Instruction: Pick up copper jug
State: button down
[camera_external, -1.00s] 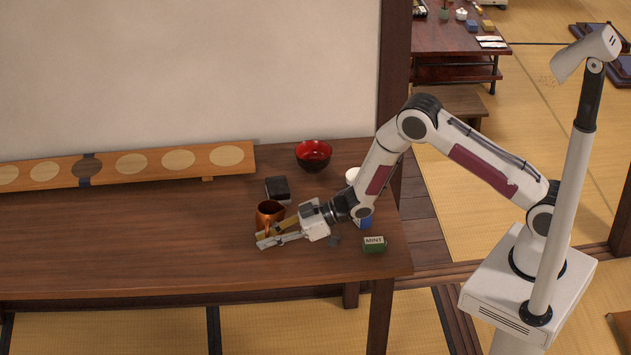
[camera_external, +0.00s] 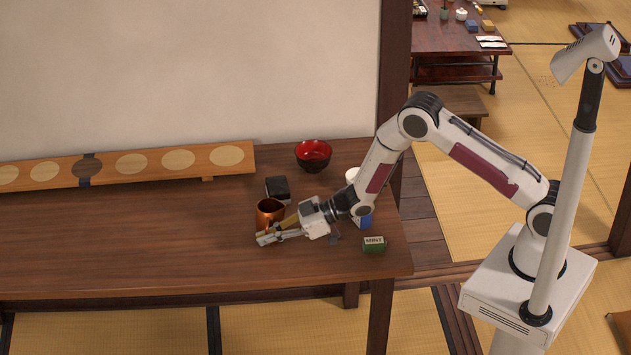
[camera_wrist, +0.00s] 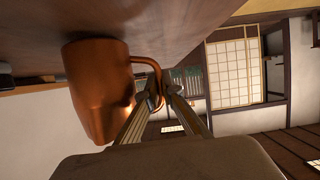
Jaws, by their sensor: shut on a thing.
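The copper jug (camera_external: 270,212) stands upright on the dark wooden table (camera_external: 130,240), near its right part. In the wrist view the jug (camera_wrist: 97,85) fills the left middle, with its curved handle on the right. My gripper (camera_external: 266,238) is low at the jug's front side. In the wrist view the two fingers of my gripper (camera_wrist: 158,97) close together at the jug's handle (camera_wrist: 154,72). They are shut on the handle, and the fingertips hide part of it.
A dark box (camera_external: 278,188) stands just behind the jug. A red-and-black bowl (camera_external: 313,155) is farther back. A green mint box (camera_external: 374,244) and a partly hidden blue item (camera_external: 365,222) are near my wrist. A long wooden board (camera_external: 120,165) lies at the back. The table's left is clear.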

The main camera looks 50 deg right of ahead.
jog(key=shift+r, duration=4.65)
